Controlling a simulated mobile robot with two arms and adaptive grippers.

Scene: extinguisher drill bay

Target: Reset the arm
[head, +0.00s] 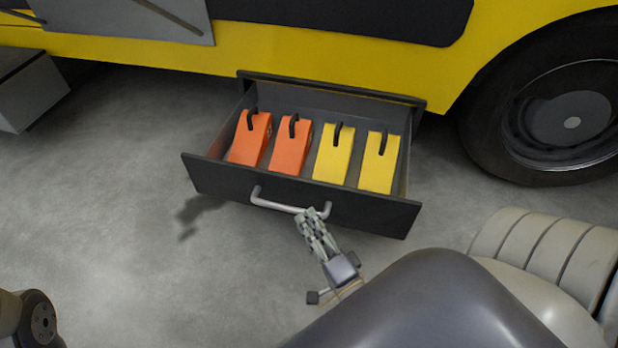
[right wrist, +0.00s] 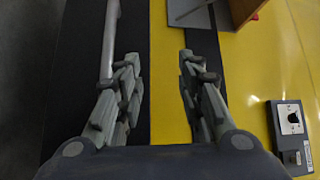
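My right gripper (head: 313,214) is at the front of an open dark drawer (head: 225,182), at the right part of its silver bar handle (head: 275,206). In the right wrist view my right gripper (right wrist: 158,70) has its two fingers well apart, with nothing held between them. A silver bar, likely the handle (right wrist: 109,40), runs down to the left finger, which hides its lower end. I cannot tell whether they touch. My left gripper is not in view.
The drawer holds two orange blocks (head: 251,140) and two yellow blocks (head: 378,165) with black handles. Behind are a yellow vehicle (head: 290,52) and its wheel (head: 560,115). A grey box with a knob (right wrist: 290,122) shows at right. The concrete floor (head: 120,220) is clear at left.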

